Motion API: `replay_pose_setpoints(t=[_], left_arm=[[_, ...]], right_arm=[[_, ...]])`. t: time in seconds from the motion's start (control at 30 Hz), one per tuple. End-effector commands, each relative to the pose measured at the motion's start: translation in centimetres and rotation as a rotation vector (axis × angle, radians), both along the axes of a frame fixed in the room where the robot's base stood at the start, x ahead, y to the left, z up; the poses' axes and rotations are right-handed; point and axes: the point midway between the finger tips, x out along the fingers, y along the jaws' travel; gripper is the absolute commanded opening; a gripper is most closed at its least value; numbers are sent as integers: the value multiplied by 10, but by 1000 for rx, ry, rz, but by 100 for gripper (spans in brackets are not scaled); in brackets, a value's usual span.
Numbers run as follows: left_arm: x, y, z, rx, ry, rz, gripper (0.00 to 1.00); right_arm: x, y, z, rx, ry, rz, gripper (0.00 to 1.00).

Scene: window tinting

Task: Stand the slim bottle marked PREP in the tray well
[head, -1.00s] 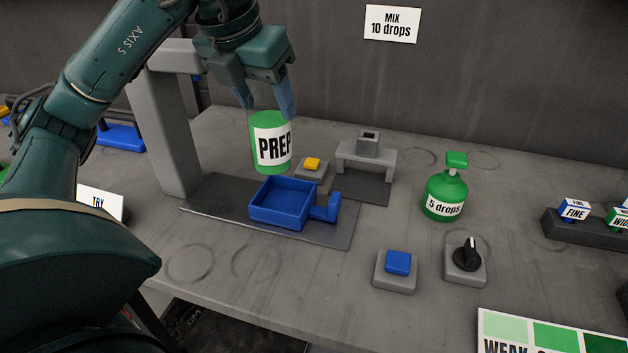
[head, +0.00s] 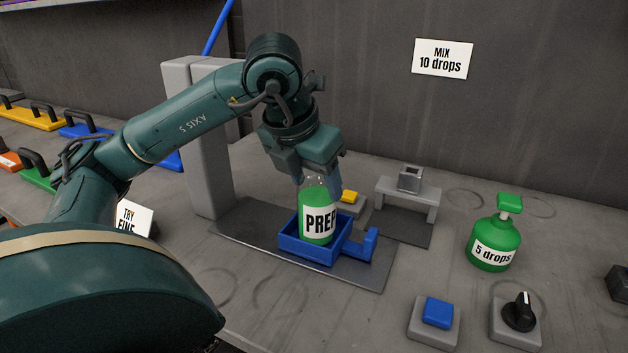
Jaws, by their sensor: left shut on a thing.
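The green bottle with a white PREP label (head: 318,219) stands upright with its lower part inside the blue tray (head: 298,248). The tray's near wall hides the bottle's base, so I cannot tell whether it touches the tray floor. My left gripper (head: 319,187) is above the tray, shut on the bottle's clear upper part. My right gripper is not in view.
The tray sits on a dark plate beside a grey post (head: 200,150). A yellow button (head: 349,197) and a grey stand (head: 407,195) are behind it. To the right are a green "5 drops" bottle (head: 491,243), a blue button (head: 438,312) and a black knob (head: 519,312).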

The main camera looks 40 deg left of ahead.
Motion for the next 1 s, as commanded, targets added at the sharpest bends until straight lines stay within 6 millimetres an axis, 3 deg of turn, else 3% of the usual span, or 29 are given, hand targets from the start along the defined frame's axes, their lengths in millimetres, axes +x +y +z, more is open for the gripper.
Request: replay_pose_setpoints(t=[0.27, 0.3, 0.53, 0.87, 1.0], left_arm=[[0, 0, -3, 0, -2, 0, 28], [0, 0, -2, 0, 0, 0, 60], [0, 0, -2, 0, 0, 0, 79], [0, 0, 5, -1, -2, 0, 79], [-8, -1, 26, 0, -5, -1, 79]], right_arm=[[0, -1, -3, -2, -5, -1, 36], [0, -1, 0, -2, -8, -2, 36], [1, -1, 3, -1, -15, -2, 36], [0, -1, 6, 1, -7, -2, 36], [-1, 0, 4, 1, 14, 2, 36]])
